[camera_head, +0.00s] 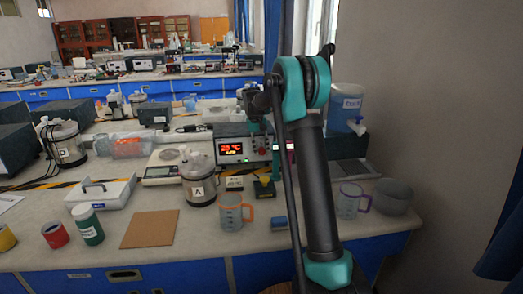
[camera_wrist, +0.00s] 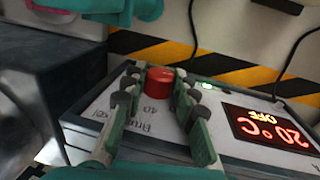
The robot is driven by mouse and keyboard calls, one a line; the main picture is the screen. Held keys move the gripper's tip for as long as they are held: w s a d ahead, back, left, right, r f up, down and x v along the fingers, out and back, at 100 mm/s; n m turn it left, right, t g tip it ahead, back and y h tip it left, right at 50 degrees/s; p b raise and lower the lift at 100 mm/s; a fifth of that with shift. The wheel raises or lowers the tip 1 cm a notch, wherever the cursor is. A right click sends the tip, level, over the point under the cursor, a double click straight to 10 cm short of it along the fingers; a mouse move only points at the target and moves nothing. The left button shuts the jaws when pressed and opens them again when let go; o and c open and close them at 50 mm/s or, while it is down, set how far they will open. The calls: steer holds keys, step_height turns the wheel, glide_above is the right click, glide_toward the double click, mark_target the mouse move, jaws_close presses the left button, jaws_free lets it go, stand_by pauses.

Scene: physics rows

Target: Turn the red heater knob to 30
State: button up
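The red heater knob (camera_wrist: 159,80) stands on the front panel of the heater (camera_wrist: 150,118), which appears upside down in the wrist view. The heater's lit display (camera_wrist: 268,130) reads 20 °C in red with a smaller yellow-orange line. In the head view the display (camera_head: 232,149) faces the front of the bench. My gripper (camera_wrist: 157,88) is open, with one teal-and-black finger on each side of the knob. Gaps show between the pads and the knob. In the head view my arm partly hides the heater's right side.
Jar A (camera_head: 199,181) and a mug with an orange handle (camera_head: 233,212) stand in front of the heater. A purple-handled mug (camera_head: 350,201) and a grey bowl (camera_head: 394,196) are at right. A brown board (camera_head: 149,229) lies at front left. Striped tape (camera_wrist: 235,68) runs along the bench.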

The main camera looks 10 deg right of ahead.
jaws_close()
steer(key=y, duration=0.3)
steer(key=shift+d+y, duration=0.3)
steer(key=shift+d, duration=0.1)
steer(key=shift+d+f+y, duration=0.1)
steer(key=shift+d+y, duration=0.05)
steer(key=shift+y, duration=1.15)
steer(key=shift+d+f+y, duration=0.1)
steer(key=shift+y, duration=1.2)
steer(key=o, duration=0.8)
jaws_free()
steer(key=shift+c, duration=0.2)
